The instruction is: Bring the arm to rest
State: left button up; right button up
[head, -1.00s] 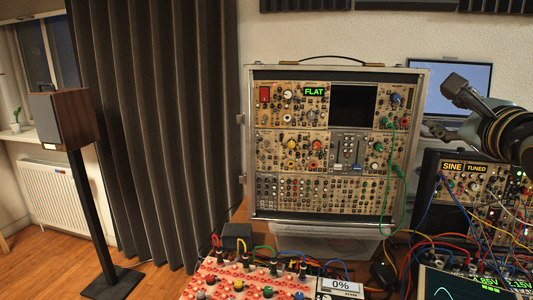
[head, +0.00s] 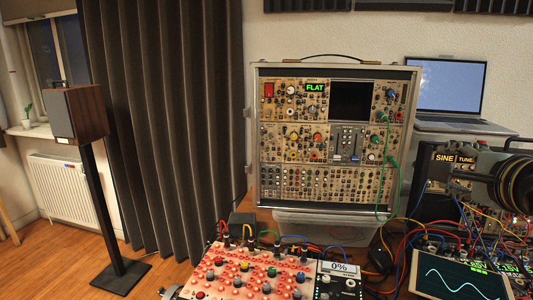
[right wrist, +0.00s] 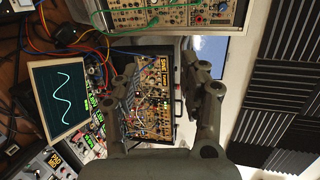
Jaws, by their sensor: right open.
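My right gripper (right wrist: 163,72) shows in the right wrist view with its two grey fingers spread apart and nothing between them. Behind the gap stands the dark synth case with yellow labels (right wrist: 155,100), apart from the fingers as far as I can tell. In the head view my right arm (head: 512,184) comes in at the right edge, in front of that same case (head: 440,172). Its fingers are hard to make out there. My left gripper is in neither view.
A large modular case (head: 332,150) stands at the back, a green cable hanging on it. A laptop (head: 450,85) is behind to the right. A red-dotted panel (head: 225,277) and a waveform screen (head: 460,278) are in front. Loose cables (head: 405,238) run between them. A speaker (head: 76,115) stands left.

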jog(key=s+a+f+n+g+y, duration=0.15)
jog(key=s+f+n+g, duration=0.35)
jog(key=s+f+n, duration=0.7)
jog(key=s+a+f+n+g+h, duration=0.15)
jog(key=s+f+n+g, duration=0.6)
jog(key=s, duration=0.85)
jog(key=s+d+f+n+b, duration=0.2)
jog(key=f+b, duration=0.7)
jog(key=f, duration=2.7)
jog(key=s+f+g+y+b, duration=0.1)
jog(key=s+f+b, duration=0.4)
jog(key=s+f, duration=1.3)
notch_tip(320, 180, down, 2)
jog(key=shift+s+d+f+m, duration=0.1)
jog(key=shift+s+d+m, duration=0.2)
jog(key=shift+s+m, duration=0.15)
